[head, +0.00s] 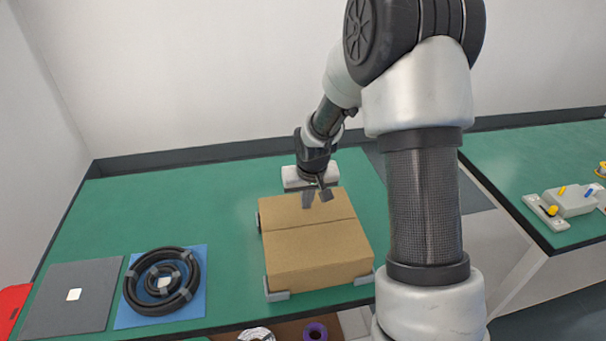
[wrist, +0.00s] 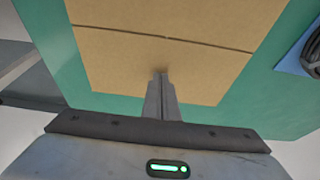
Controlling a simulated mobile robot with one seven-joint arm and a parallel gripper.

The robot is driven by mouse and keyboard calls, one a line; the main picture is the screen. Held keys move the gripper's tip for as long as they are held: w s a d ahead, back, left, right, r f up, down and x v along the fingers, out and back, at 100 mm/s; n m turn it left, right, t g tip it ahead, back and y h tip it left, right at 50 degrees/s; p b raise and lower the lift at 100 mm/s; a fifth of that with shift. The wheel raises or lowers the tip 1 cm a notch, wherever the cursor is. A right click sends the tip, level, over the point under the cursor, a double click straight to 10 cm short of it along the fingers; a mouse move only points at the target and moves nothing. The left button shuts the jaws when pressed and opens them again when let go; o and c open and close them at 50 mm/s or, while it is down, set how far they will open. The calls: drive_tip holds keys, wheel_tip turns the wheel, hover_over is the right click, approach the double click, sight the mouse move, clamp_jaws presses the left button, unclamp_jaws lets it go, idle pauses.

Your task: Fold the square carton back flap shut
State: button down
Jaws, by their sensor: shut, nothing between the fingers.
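The square carton (head: 318,262) sits on the green table, held at its corners by small grey blocks. Its top looks flat, with a dark seam running across between the near flap (head: 316,241) and the back flap (head: 284,211). My gripper (head: 318,197) is shut and empty at the carton's back edge, over the back flap. In the wrist view my shut fingers (wrist: 162,85) point onto the back flap (wrist: 115,75), and the narrow seam shows beyond them. I cannot tell whether the fingertips touch the cardboard.
Left of the carton, a coiled black cable (head: 161,281) lies on a blue mat, beside a dark grey plate (head: 70,300). A purple tape roll (head: 315,332) is at the front. A second green table with a grey device (head: 570,201) stands at right. The table's back left is clear.

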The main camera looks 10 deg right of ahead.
drive_tip(key=shift+s+f, duration=0.25)
drive_tip(key=shift+f, duration=0.1)
wheel_tip(320, 180, up, 10)
drive_tip(key=p, duration=0.6)
drive_tip(key=shift+w+p, duration=0.25)
drive_tip(key=shift+p, duration=0.1)
wheel_tip(320, 180, up, 8)
hover_over(310, 217)
drive_tip(key=s+r+t+p, duration=0.1)
drive_tip(key=s+r+p, duration=0.1)
drive_tip(key=s+r, duration=0.7)
drive_tip(key=s+r+p, duration=0.1)
drive_tip(key=s+r, duration=0.3)
drive_tip(key=s, duration=0.3)
drive_tip(key=s+r+t+p, duration=0.1)
drive_tip(key=s+r, duration=0.4)
drive_tip(key=s, duration=0.3)
drive_tip(key=shift+r, duration=0.2)
drive_tip(key=shift+a, duration=0.1)
